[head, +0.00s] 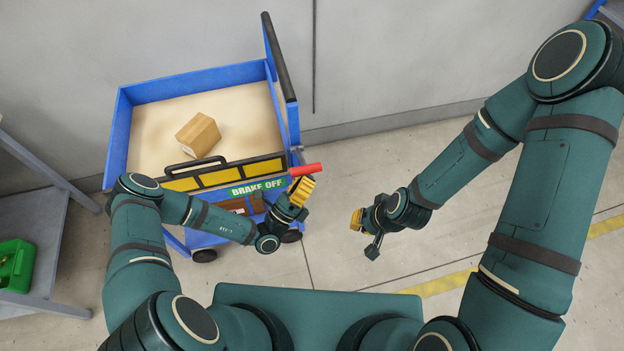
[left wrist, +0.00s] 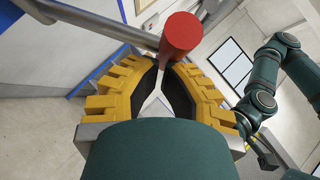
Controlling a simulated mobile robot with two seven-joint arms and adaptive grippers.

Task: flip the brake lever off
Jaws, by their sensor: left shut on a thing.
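The brake lever has a red grip (head: 306,169) on a grey metal rod, at the right front corner of the blue cart (head: 118,140). A green "BRAKE OFF" label (head: 258,187) is on the cart's front beside it. My left gripper (head: 301,186) is at the red grip, with its yellow fingers just below it. In the left wrist view the red grip (left wrist: 180,36) stands between the fingertips, and the gripper is shut on it. My right gripper (head: 365,234) is in free space to the right of the cart, with its fingers apart and empty.
A cardboard box (head: 198,135) lies in the cart's bed. A black push handle (head: 279,56) rises at the cart's right side. A grey shelf (head: 35,225) with a green bin (head: 15,266) stands at the left. The floor between cart and right arm is clear.

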